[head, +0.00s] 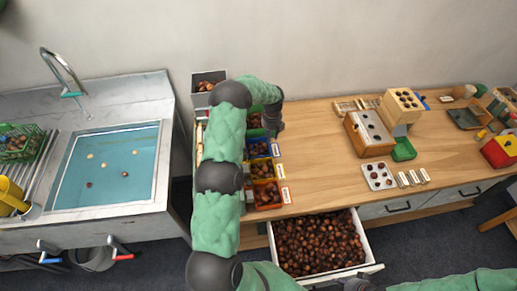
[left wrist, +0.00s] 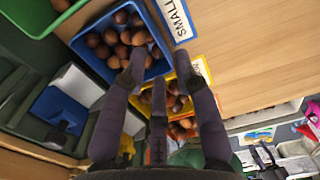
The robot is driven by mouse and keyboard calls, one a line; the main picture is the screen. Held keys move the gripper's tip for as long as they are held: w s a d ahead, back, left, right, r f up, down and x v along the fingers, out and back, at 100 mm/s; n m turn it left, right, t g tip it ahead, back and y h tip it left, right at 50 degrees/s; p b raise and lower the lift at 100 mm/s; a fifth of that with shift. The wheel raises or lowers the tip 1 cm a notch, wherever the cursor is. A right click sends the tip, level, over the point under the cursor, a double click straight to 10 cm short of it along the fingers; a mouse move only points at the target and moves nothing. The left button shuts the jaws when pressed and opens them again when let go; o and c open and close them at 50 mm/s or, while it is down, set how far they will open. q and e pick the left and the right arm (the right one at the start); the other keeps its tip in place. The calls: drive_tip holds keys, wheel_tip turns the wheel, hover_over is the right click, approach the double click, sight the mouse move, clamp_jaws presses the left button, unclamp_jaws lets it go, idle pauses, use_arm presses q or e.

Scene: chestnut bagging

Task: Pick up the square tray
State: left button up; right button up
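A small, roughly square white tray (head: 367,172) with several dark chestnuts in it lies on the wooden table, right of centre. A darker flat tray (head: 466,118) lies further right; I cannot tell for certain which one the task names. My left gripper (head: 277,118) is at the bins on the table's left side, far from both trays, and mostly hidden by its arm. In the left wrist view its fingers (left wrist: 163,68) are spread and empty above a blue bin (left wrist: 82,49) and a yellow bin (left wrist: 198,68). A dark part of my right arm shows at the head view's bottom edge, cut off.
An open drawer (head: 373,254) full of chestnuts juts out at the front. A green block (head: 404,150) and wooden boxes stand behind the white tray. A sink (head: 107,165) is at left. The table between bins and white tray is clear.

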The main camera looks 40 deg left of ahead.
sight(269, 147)
use_arm(q)
wheel_tip(269, 147, down, 3)
drive_tip(key=shift+f, duration=0.2)
drive_tip(key=shift+s+f+b, duration=0.15)
drive_tip(key=shift+f+b, duration=0.6)
drive_tip(key=shift+f, duration=1.85)
clamp_jaws()
